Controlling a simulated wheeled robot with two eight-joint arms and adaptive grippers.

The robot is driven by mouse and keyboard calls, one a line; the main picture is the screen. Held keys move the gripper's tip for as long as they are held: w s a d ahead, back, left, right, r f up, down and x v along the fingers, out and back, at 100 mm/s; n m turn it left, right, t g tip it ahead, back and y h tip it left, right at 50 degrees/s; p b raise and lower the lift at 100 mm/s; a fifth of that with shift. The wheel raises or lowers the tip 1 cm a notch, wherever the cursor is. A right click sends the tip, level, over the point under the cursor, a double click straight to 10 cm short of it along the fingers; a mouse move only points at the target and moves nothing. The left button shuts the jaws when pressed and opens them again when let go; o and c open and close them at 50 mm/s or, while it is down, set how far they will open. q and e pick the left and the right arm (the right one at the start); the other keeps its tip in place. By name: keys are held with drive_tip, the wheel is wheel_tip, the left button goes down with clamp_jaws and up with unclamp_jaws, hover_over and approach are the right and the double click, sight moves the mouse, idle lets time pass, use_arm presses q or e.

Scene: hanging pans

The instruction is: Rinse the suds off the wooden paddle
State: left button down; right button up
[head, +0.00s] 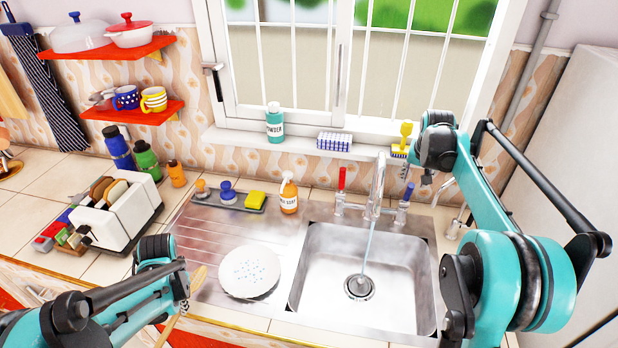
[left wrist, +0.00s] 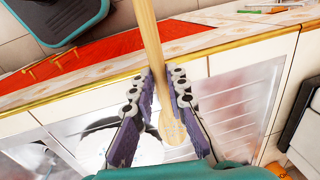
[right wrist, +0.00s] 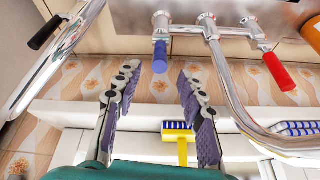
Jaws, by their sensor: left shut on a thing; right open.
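The wooden paddle (left wrist: 150,35) is pale wood. My left gripper (left wrist: 160,78) is shut on it in the left wrist view, with a rounded end showing between the fingers. In the head view a bit of the paddle (head: 198,278) shows beside the left gripper (head: 184,292), left of the white plate. Water (head: 367,250) runs from the faucet (head: 377,185) into the sink (head: 320,265). My right gripper (right wrist: 155,85) is open and empty, near the blue tap handle (right wrist: 160,57). The red tap handle (head: 341,180) is at the faucet's left.
A speckled white plate (head: 249,272) lies on the drainboard. A soap bottle (head: 288,195) and yellow sponge (head: 255,200) stand behind it. A yellow brush (head: 403,138) is on the sill near my right gripper. The sink basin holds only the drain and running water.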

use_arm(q)
wheel_tip(320, 180, down, 2)
drive_tip(key=shift+w+f+b, duration=0.1)
drive_tip(key=shift+f+b, duration=0.05)
drive_tip(key=shift+b, duration=0.8)
use_arm(e)
approach(406, 201)
drive_tip(key=w+f, duration=0.2)
drive_tip(key=w+d+f, duration=0.1)
drive_tip(key=f, duration=0.1)
drive_tip(key=shift+w+d+f, duration=0.1)
drive_tip(key=shift+w+f, duration=0.05)
drive_tip(key=shift+w, duration=0.2)
drive_tip(key=shift+c, duration=0.2)
clamp_jaws()
